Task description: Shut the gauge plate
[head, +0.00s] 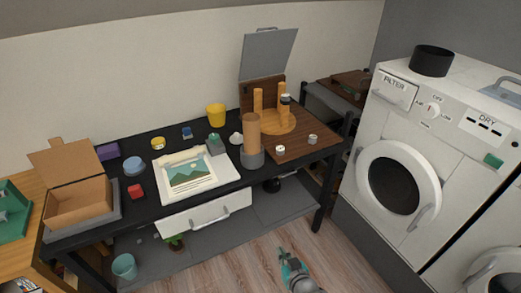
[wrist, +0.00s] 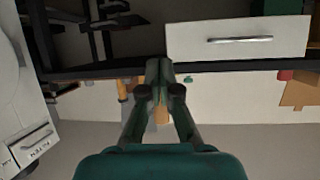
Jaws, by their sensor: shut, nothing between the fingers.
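A flat grey plate (head: 268,55), which looks like the gauge plate, stands raised and leaning slightly back at the rear of the black desk. It has a small handle at its top edge and a brown upright panel (head: 262,90) below it. My gripper (head: 281,252) is green, shut and empty. It is low in front of the desk, over the floor, well apart from the plate. In the upside-down wrist view my gripper (wrist: 160,66) has its fingertips together. I cannot make out the plate in that view.
The desk (head: 238,186) holds orange cylinders (head: 252,128), a picture (head: 190,175), a cardboard box (head: 80,200) and several small items. A white drawer (head: 206,213) is under its front edge. A white dryer (head: 400,160) stands at the right. The floor (head: 240,268) before the desk is clear.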

